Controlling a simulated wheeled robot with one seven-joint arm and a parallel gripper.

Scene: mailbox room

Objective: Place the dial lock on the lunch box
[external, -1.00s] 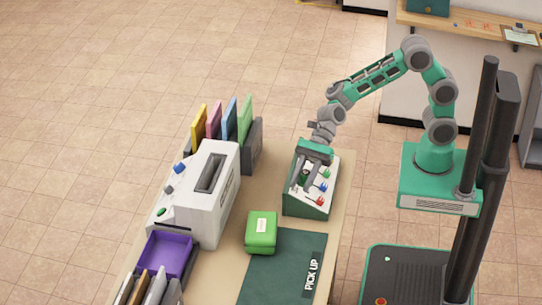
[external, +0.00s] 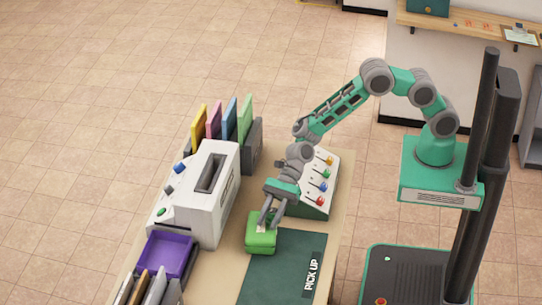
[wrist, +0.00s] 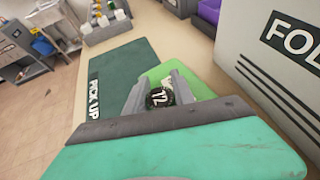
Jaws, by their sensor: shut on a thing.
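The lunch box (external: 260,241) is a green box with a pale label on its lid, on the table beside the dark green mat. It also shows in the wrist view (wrist: 203,83), partly hidden behind my gripper. My gripper (external: 267,222) is over the lunch box lid. In the wrist view my gripper (wrist: 158,92) is shut on the dial lock (wrist: 158,98), a small black round thing with white numbers. The lock is over the lid; I cannot tell whether it touches. In the external view the lock is hidden by the fingers.
A white machine (external: 209,190) stands to the left of the lunch box. A panel with coloured knobs (external: 321,185) is behind my gripper to the right. A purple tray (external: 165,257) is at front left. The PICK UP mat (external: 283,268) is bare.

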